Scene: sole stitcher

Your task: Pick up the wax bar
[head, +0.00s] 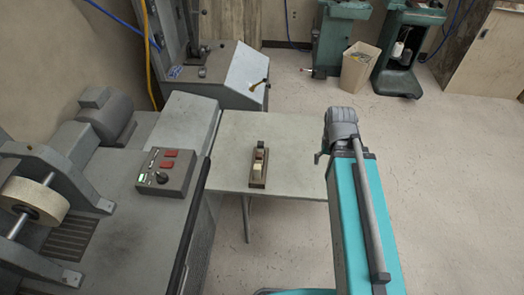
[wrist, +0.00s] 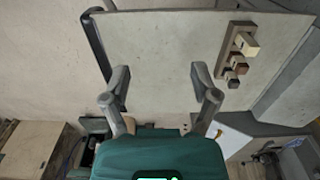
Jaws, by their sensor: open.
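A brown wooden holder (head: 258,183) stands on the small grey table, carrying a cream block (head: 257,169), a reddish-brown block and a dark block in a row. In the wrist view the holder (wrist: 226,44) is at the upper right, with the cream block (wrist: 246,43), the reddish-brown block (wrist: 238,62) and the dark block (wrist: 231,78). I cannot tell for sure which block is the wax bar. My gripper (wrist: 160,76) is open and empty, its fingers wide apart over bare tabletop. The holder lies to the right of the right finger, apart from it.
The grey tabletop (head: 225,140) is otherwise clear. A grey machine with a control box (head: 167,172) and a wheel (head: 38,200) stands left of it. Another grey machine (head: 215,75) stands behind. A bin (head: 359,67) and green machines are farther back on open floor.

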